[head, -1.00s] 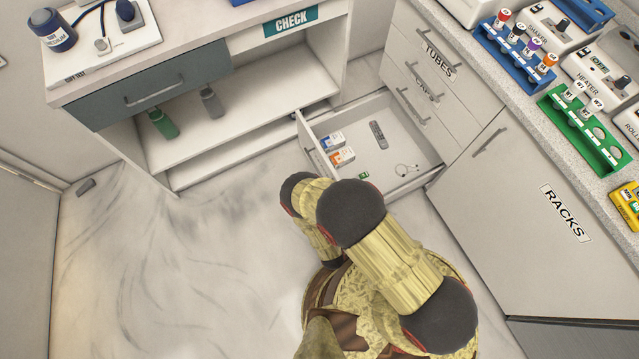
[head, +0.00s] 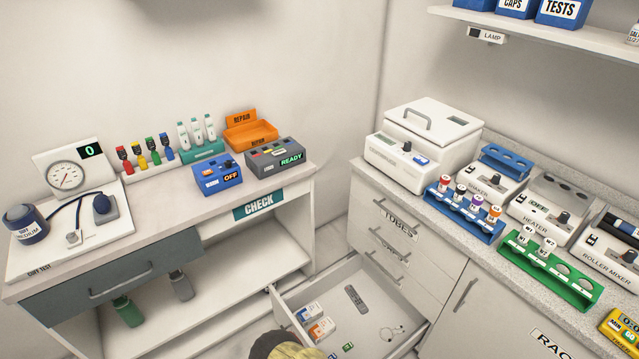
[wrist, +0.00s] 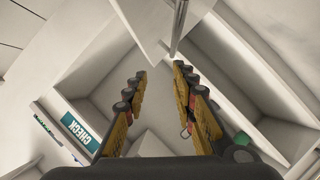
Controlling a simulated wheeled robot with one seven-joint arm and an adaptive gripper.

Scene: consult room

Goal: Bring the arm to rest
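My gripper (wrist: 158,100) shows in the wrist view with its two yellow and black fingers spread apart and nothing between them. Beyond the fingers are pale furniture panels, and a bar-like handle shows at the top. In the head view only a rounded dark and yellow part of my arm (head: 280,346) shows at the bottom edge, in front of the open drawer. The gripper itself is outside the head view.
The lower drawer (head: 283,309) stands open, with boxes, a remote (head: 356,298) and a thin cable inside. The CHECK desk (head: 215,203) is at left. The right counter (head: 410,194) carries a centrifuge-like device (head: 420,150) and tube racks (head: 464,213).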

